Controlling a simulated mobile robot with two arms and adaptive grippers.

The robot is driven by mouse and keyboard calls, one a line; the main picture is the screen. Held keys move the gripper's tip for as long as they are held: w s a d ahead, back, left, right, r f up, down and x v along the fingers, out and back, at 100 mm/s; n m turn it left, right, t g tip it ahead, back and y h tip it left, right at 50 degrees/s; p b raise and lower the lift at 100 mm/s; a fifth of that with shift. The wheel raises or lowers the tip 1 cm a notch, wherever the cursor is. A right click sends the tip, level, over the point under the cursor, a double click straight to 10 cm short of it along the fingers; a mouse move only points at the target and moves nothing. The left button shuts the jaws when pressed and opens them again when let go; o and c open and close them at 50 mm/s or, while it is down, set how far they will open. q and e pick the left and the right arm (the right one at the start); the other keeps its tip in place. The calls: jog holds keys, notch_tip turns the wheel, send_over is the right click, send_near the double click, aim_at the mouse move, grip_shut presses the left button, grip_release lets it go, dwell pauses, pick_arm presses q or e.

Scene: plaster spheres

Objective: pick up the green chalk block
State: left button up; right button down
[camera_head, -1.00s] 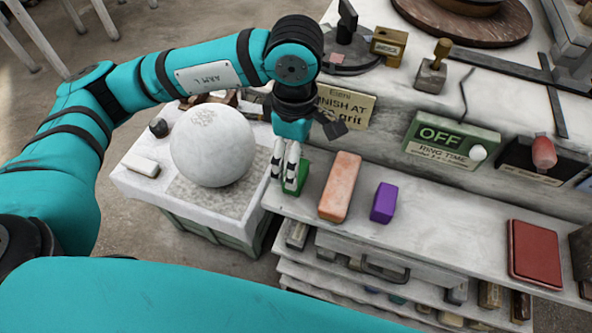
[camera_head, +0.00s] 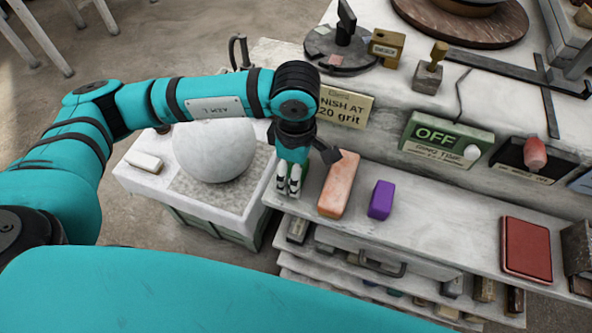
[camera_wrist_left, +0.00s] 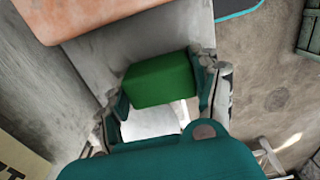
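The green chalk block (camera_wrist_left: 160,80) shows in the left wrist view between the two fingers of my left gripper (camera_head: 289,190). The fingers are spread, one on each side of the block and very close to its sides; I cannot make out firm contact. My right gripper is not in view.
An orange-pink block (camera_head: 339,184) stands close to the right of the gripper, with a purple block (camera_head: 381,200) beyond it. A large white sphere (camera_head: 214,150) is to the left. A sign (camera_head: 345,108) stands behind. A red block (camera_head: 526,248) lies far right.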

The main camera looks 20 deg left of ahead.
pick_arm(q)
jog(key=c, duration=0.6)
jog(key=shift+r, duration=0.1)
jog(key=shift+w+r+b, duration=0.1)
jog(key=shift+r+b, duration=0.35)
jog(key=shift+r, duration=0.35)
jog(key=shift+s+d+r+b, duration=0.15)
jog(key=shift+s+r+b, duration=0.35)
jog(key=shift+r, duration=0.3)
jog(key=shift+s+d+r+b, duration=0.3)
jog(key=shift+s+d+b, duration=0.5)
jog(key=shift+s, duration=1.65)
jog(key=shift+s+d+r+b, duration=0.35)
jog(key=shift+s+b, duration=0.75)
jog(key=shift+s, duration=1.35)
jog(key=shift+s+d+r+b, duration=0.2)
jog(key=shift+s+d+b, duration=0.65)
jog(key=shift+s, duration=1.6)
